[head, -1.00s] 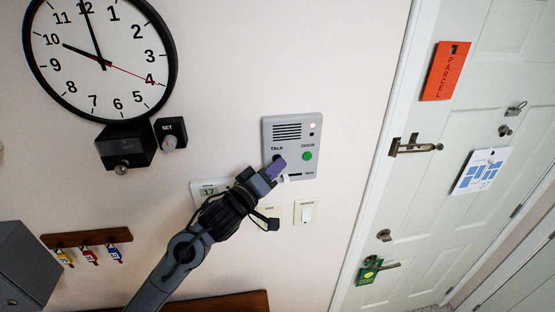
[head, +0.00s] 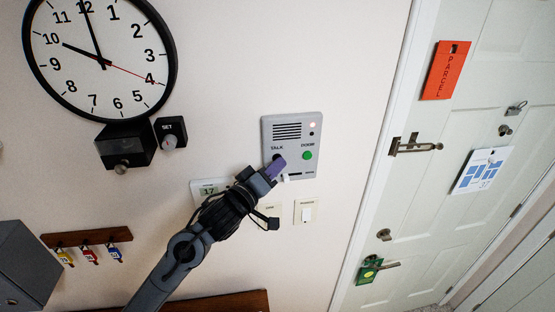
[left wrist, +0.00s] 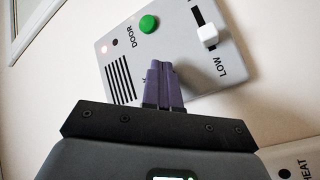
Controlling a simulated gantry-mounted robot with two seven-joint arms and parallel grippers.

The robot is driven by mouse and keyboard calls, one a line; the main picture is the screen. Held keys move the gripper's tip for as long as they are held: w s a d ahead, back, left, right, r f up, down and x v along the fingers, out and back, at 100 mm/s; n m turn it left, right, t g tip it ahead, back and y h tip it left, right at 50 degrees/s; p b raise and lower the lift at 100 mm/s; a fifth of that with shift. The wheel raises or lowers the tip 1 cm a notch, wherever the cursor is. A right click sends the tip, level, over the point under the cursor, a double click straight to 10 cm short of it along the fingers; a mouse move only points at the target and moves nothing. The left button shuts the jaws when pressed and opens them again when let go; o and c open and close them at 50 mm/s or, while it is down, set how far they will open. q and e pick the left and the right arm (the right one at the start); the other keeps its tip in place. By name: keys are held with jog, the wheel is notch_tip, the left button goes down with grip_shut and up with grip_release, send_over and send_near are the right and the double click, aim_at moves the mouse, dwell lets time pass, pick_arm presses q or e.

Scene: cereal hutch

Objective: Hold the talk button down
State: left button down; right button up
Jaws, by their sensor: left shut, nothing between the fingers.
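The grey intercom panel (head: 297,165) is on the wall right of the clock. It has a speaker grille, a TALK label, a green DOOR button (head: 307,155) and a small lit reddish lamp (head: 312,125). My left gripper (head: 279,163) is shut and empty, its purple fingertips at the panel just below the TALK label. The talk button is mostly hidden behind the fingertips; I cannot tell how far it is pressed. In the left wrist view the shut fingertips (left wrist: 161,66) cover that spot, beside the grille (left wrist: 121,80) and the green button (left wrist: 149,24). My right gripper is not in view.
A white slider knob (left wrist: 208,34) marked LOW sits on the panel. A wall switch (head: 306,212) and a display reading 17 (head: 208,189) are below. The clock (head: 100,55), SET knob (head: 170,141) and key rack (head: 88,237) are left; the door (head: 420,190) is right.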

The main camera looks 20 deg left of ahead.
pick_arm(q)
jog(key=shift+s+d, duration=0.1)
jog(key=shift+s, duration=0.05)
dwell(0.6)
jog(key=shift+s+d+p, duration=0.35)
jog(key=shift+s, duration=0.2)
jog(key=s+d, duration=0.1)
jog(key=s, duration=0.2)
jog(key=s+d, duration=0.1)
jog(key=shift+s+d+p, duration=0.15)
jog(key=shift+d+p, duration=0.15)
dwell(0.6)
